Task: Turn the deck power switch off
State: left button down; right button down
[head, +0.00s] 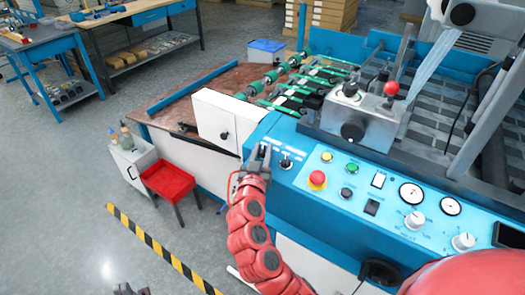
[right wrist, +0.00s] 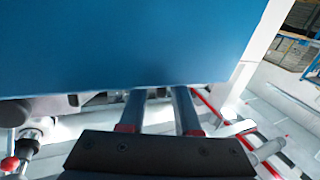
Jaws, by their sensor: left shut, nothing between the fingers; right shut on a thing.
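The light blue control panel (head: 325,215) runs along the machine's front edge. My right gripper (head: 260,153) is at the panel's left end, shut on a small switch that its fingers mostly hide. I cannot read the labels to confirm it is the deck power switch. A dark toggle switch (head: 286,162) stands uncovered just right of the gripper. In the right wrist view a blue surface (right wrist: 130,45) hides the fingertips of the right gripper (right wrist: 158,108). My left gripper (head: 131,289) is low at the bottom edge, partly cut off, shut and empty, far from the panel.
A red emergency stop (head: 317,179), gauges (head: 411,193) and knobs (head: 415,220) sit right of the switches. A white box (head: 218,120) stands just beyond the gripper.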

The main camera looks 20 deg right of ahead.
jog(key=shift+f, duration=0.25)
jog(key=c, duration=1)
grip_release()
jog(key=shift+o, duration=0.4)
jog(key=shift+w, duration=0.1)
jog(key=b+v, duration=0.4)
jog(key=v, duration=1.3)
jog(key=shift+s, duration=0.2)
jog(key=shift+a+r, duration=0.1)
jog(key=shift+r, duration=0.05)
